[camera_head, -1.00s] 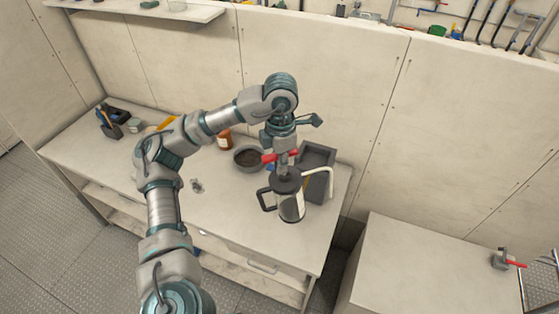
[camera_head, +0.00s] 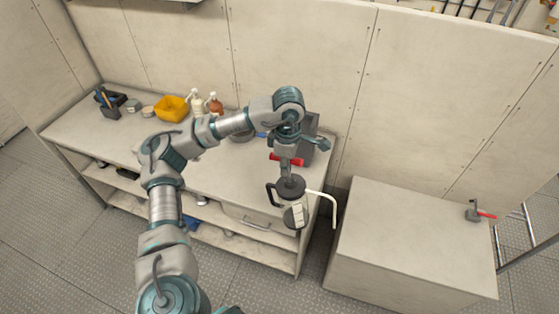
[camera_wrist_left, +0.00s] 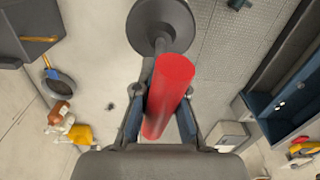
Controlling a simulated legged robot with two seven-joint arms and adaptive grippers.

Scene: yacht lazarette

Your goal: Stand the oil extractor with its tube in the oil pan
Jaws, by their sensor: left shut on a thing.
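The oil extractor (camera_head: 293,212) is a clear jug with a black lid, a black side handle, a pale label and a bent white tube (camera_head: 328,200) on the right. My left gripper (camera_head: 286,163) is shut on its red pump handle (camera_wrist_left: 168,95) and holds it upright near the bench's front right corner; its black lid (camera_wrist_left: 163,24) shows beyond the handle. In the head view my arm partly hides both. My right gripper is not in view.
The bench (camera_head: 225,178) has bare room at its middle. A yellow tub (camera_head: 172,108) and bottles (camera_head: 215,104) stand at the back. A pale block (camera_head: 405,235) stands right of the bench, across a gap, with a red-handled fitting (camera_head: 477,212) on it.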

